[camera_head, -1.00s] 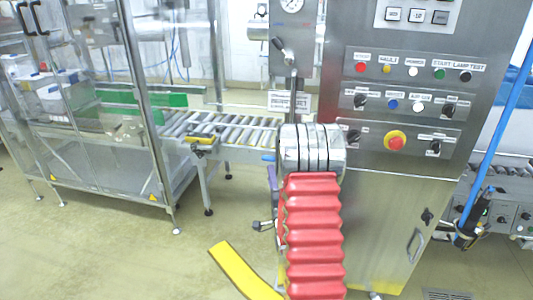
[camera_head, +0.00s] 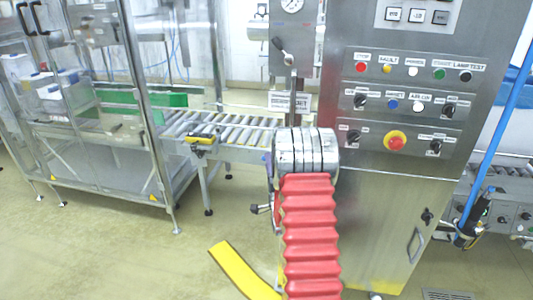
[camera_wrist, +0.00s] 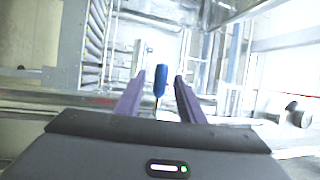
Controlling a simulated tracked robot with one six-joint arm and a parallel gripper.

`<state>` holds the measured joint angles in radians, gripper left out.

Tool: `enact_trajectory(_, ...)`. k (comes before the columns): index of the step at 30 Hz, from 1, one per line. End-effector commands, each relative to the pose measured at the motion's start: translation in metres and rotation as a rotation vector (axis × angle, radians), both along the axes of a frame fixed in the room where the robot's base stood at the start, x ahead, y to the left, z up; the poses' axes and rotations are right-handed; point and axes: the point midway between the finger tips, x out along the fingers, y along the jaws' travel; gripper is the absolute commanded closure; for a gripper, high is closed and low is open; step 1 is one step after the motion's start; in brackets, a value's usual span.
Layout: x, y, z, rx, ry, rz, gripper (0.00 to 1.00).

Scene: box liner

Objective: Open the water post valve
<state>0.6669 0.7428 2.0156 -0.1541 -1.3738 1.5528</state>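In the wrist view a blue handle (camera_wrist: 160,82), which looks like the valve handle, stands out between the two purple fingers of my gripper (camera_wrist: 160,76). The fingers are apart, with a gap visible on each side of the handle. I cannot tell how deep the handle lies between them. In the head view my red-sleeved arm and silver wrist hide most of the gripper and the valve area. A steel post panel (camera_head: 277,85) with a gauge (camera_head: 292,4) and a black-knobbed lever (camera_head: 284,52) stands behind my wrist.
A steel control cabinet (camera_head: 385,220) with buttons and a red emergency stop (camera_head: 396,143) stands close on the right. A roller conveyor (camera_head: 230,131) and a glass-walled machine (camera_head: 100,150) are at the left. A yellow strip (camera_head: 243,270) shows low in front. Floor at the lower left is clear.

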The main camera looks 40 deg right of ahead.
Motion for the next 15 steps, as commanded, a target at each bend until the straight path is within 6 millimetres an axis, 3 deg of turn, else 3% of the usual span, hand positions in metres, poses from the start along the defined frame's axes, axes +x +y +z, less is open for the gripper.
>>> enact_trajectory(15,0.057,-0.032,0.012,-0.001,-0.001,0.0,0.64)
